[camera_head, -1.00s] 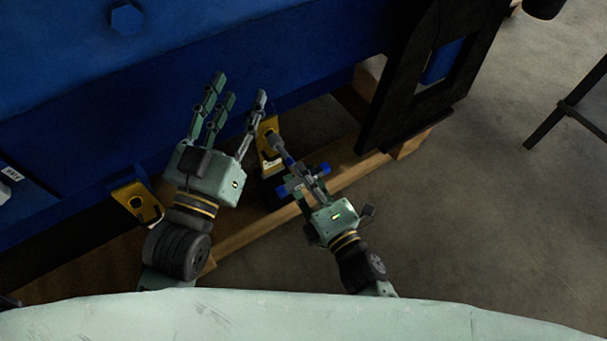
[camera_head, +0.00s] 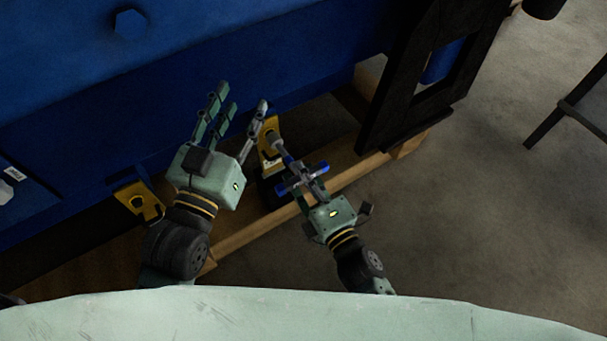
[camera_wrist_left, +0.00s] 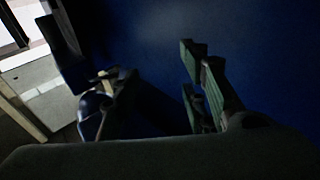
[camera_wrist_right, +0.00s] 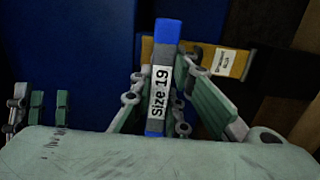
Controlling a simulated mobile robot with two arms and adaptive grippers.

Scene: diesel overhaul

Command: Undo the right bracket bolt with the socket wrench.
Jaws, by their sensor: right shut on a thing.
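The socket wrench (camera_head: 288,160) is grey and blue with a crossbar. My right gripper (camera_head: 302,178) is shut on it. In the right wrist view the wrench (camera_wrist_right: 160,85) stands between the fingers, with a "Size 19" label. Its grey socket end lies over the yellow right bracket (camera_head: 267,128) in the head view. The bolt is hidden, and I cannot tell whether the socket sits on it. The bracket (camera_wrist_right: 225,60) also shows behind the wrench in the right wrist view. My left gripper (camera_head: 240,104) is open and empty, just left of the right bracket.
A large blue engine body (camera_head: 270,60) fills the upper left. A second yellow bracket (camera_head: 140,203) is at its lower left. A wooden beam (camera_head: 250,231) runs below my grippers. A black frame (camera_head: 405,110) stands to the right.

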